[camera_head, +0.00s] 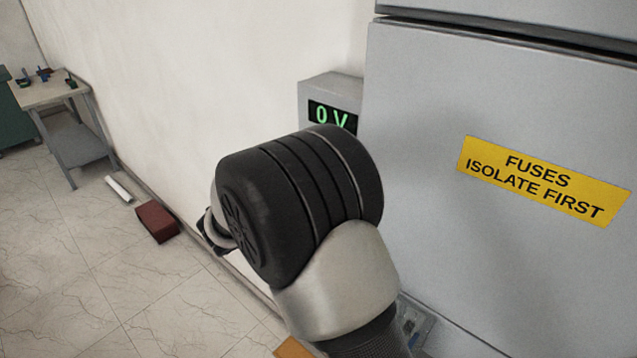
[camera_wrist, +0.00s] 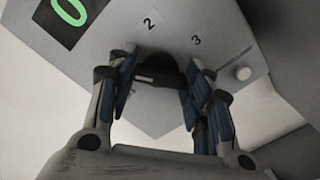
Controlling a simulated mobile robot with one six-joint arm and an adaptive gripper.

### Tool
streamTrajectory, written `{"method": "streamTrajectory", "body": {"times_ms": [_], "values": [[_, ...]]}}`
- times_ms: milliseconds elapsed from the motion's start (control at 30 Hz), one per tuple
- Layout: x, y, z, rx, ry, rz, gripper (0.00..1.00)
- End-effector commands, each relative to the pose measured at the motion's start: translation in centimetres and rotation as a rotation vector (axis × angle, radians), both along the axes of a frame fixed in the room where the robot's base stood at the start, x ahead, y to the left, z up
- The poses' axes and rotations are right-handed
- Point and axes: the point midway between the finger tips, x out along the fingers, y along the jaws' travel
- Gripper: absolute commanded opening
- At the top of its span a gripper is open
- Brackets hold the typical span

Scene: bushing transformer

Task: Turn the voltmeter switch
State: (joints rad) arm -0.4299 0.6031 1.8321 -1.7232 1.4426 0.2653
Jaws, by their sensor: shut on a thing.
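The voltmeter is a grey box on the wall, seen in the head view (camera_head: 331,88) beside a large grey cabinet. Its display (camera_head: 333,116) reads "0 V" in green. In the wrist view the box face (camera_wrist: 205,22) carries the marks "2" and "3" around a dark switch knob (camera_wrist: 160,68). My gripper (camera_wrist: 158,85) has its blue-padded fingers on either side of the knob and is shut on it. The knob's lower part and any mark near the left finger are partly hidden. In the head view my arm hides the switch and the gripper's fingertips.
The grey cabinet (camera_head: 480,110) with a yellow "FUSES ISOLATE FIRST" label (camera_head: 541,180) stands close on the right. A small round white button (camera_wrist: 243,73) is on the box face. A dark red box (camera_head: 157,221) and a table (camera_head: 47,92) are at the left.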

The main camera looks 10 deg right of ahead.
Motion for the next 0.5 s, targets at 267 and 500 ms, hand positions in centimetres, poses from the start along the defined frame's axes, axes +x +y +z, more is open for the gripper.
{"method": "streamTrajectory", "body": {"times_ms": [267,500], "values": [[-0.01,-0.03,-0.10,0.045,-0.060,-0.001,0.23],[-0.01,-0.03,0.01,0.052,-0.069,-0.001,0.23]]}}
